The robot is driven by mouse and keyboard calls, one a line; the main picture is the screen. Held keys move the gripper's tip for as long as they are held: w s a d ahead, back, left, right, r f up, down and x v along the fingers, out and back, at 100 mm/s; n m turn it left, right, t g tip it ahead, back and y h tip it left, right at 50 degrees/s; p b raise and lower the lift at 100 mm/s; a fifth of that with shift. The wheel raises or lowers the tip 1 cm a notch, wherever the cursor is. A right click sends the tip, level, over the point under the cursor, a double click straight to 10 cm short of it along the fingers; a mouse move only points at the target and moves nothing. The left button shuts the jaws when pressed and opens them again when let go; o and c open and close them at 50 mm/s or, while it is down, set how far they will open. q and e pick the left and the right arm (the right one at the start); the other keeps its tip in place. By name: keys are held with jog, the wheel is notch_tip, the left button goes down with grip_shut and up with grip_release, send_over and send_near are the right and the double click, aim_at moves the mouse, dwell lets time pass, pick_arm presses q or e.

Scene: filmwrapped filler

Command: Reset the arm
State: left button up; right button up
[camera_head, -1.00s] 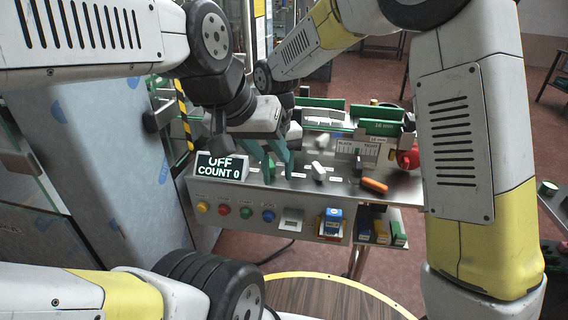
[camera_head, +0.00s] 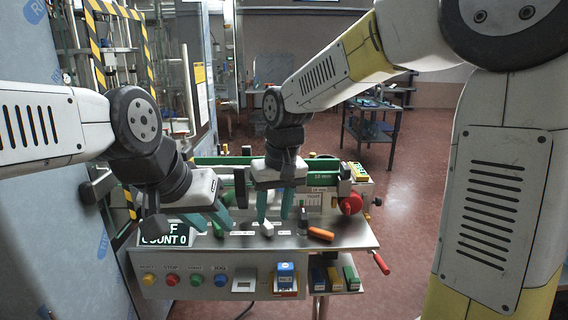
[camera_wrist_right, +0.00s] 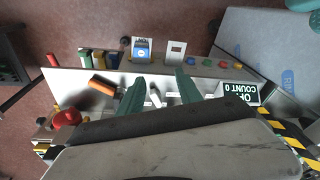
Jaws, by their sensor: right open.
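My right gripper (camera_head: 275,218) is open, its two teal fingers pointing down above the grey machine top. It also shows in the right wrist view (camera_wrist_right: 160,88), with its fingers apart and nothing held between them. A small white piece (camera_head: 267,229) lies on the machine top just below the right gripper; it shows in the wrist view (camera_wrist_right: 155,96) between the fingers, further off. My left gripper (camera_head: 222,226) is to the left of the right one, its teal fingers apart beside the display box. No object shows in it. It partly hides the display box.
The machine top (camera_head: 345,240) carries an orange piece (camera_head: 320,234), a display box (camera_head: 163,234), a red knob (camera_head: 351,204) and a green rail behind. Buttons line its front. A blue box (camera_head: 286,275) sits at the front. Open floor (camera_head: 400,215) lies to the right.

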jog(key=s+d+r+m+t, duration=0.2)
jog(key=s+d, duration=0.4)
jog(key=d, duration=0.3)
jog(key=s+d+r+m+t, duration=0.2)
jog(key=s+d, duration=0.4)
jog(key=d, duration=0.3)
jog(key=shift+s+r+t+y, duration=0.3)
jog(key=shift+s+r, duration=0.05)
jog(key=shift+r, duration=0.5)
